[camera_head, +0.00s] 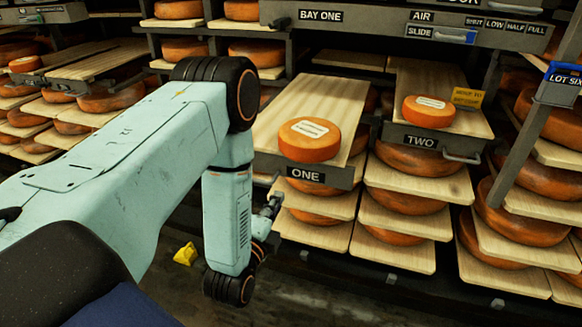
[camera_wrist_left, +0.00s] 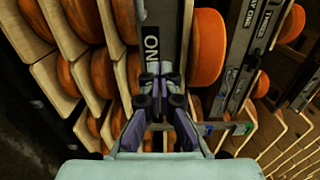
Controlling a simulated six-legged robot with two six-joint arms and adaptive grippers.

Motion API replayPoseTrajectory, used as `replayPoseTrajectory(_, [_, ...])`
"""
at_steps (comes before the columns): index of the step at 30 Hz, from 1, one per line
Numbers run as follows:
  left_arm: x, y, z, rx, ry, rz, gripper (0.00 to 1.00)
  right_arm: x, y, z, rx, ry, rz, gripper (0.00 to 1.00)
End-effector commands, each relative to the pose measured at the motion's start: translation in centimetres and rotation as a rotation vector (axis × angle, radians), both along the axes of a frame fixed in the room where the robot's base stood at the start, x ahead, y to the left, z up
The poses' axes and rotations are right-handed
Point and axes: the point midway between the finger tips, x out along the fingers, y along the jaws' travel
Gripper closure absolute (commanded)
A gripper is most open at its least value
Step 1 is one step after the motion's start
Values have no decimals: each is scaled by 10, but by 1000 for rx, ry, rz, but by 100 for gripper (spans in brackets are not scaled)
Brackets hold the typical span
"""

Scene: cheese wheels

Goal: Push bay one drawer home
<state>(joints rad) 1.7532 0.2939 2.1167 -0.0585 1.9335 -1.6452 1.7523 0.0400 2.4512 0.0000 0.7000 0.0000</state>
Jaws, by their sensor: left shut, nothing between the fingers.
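The bay one drawer (camera_head: 335,97) is a pale wooden board with a grey front (camera_head: 342,177) labelled ONE. It juts out from the rack. An orange cheese wheel (camera_head: 310,141) with a white label sits on it near the front. My left gripper (camera_head: 274,203) is shut and empty, just in front of and below the left end of that grey front. In the left wrist view, the shut fingertips (camera_wrist_left: 162,70) lie over the lower end of the ONE label (camera_wrist_left: 152,45). I cannot tell whether they touch the front. My right gripper is out of view.
Drawer TWO (camera_head: 425,138), with a metal handle (camera_head: 461,158) and another cheese (camera_head: 429,111), juts out just right of drawer ONE. Shelves with cheese wheels (camera_head: 407,205) stand below. A yellow object (camera_head: 185,254) lies on the floor. A grey beam (camera_head: 400,18) reads BAY ONE.

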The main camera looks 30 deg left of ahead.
Motion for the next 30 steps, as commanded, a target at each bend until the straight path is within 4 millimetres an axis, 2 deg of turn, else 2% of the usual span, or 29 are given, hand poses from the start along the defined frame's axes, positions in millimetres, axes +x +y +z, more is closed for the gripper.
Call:
replayPoseTrajectory(1, [13,4,-1,1,-12,2,100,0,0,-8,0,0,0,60])
replayPoseTrajectory(6, [43,11,-2,1,-11,3,100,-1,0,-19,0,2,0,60])
replayPoseTrajectory(15, [90,22,-3,1,-8,2,100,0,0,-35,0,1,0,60])
replayPoseTrajectory(21, [103,25,-2,0,-6,2,100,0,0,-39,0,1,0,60])
replayPoseTrajectory(30, [104,26,-1,0,-5,2,100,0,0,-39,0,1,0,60])
